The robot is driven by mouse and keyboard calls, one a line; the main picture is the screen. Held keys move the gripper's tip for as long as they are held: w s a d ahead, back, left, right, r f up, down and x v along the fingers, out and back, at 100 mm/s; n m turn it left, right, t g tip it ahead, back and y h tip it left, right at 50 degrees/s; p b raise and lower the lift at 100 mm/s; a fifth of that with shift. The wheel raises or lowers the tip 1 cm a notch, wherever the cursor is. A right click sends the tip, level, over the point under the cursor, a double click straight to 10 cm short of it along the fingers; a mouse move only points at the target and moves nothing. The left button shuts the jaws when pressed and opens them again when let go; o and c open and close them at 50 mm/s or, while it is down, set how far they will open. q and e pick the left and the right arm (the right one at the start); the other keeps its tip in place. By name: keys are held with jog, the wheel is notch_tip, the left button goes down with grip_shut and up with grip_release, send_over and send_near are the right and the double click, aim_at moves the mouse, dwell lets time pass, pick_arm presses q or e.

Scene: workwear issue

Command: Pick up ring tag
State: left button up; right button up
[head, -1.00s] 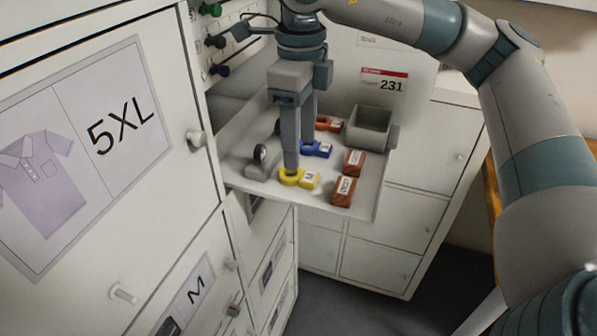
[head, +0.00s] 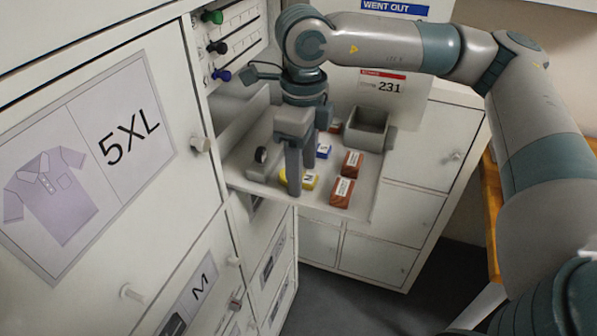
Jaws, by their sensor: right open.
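A yellow ring tag (head: 310,181) with a white label marked M lies on the pull-out shelf (head: 365,207). Its ring end is mostly hidden behind my right gripper's fingers. A blue ring tag (head: 323,151) lies behind it, and an orange one (head: 335,127) farther back; both are partly covered by my right gripper. My right gripper (head: 294,188) points down at the yellow tag's ring end, with its fingers open. I cannot tell whether the fingers touch the ring. My left gripper is not in view.
Two red-brown labelled blocks (head: 342,192) lie just right of the tags. A grey open bin (head: 367,130) stands at the shelf's back right. A grey holder with a dark round piece (head: 261,155) is at the left. Cabinet fronts (head: 90,170) bound the left side.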

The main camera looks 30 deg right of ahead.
jog(key=shift+f, duration=0.1)
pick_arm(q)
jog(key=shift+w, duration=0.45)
pick_arm(e)
jog(key=c, duration=1.1)
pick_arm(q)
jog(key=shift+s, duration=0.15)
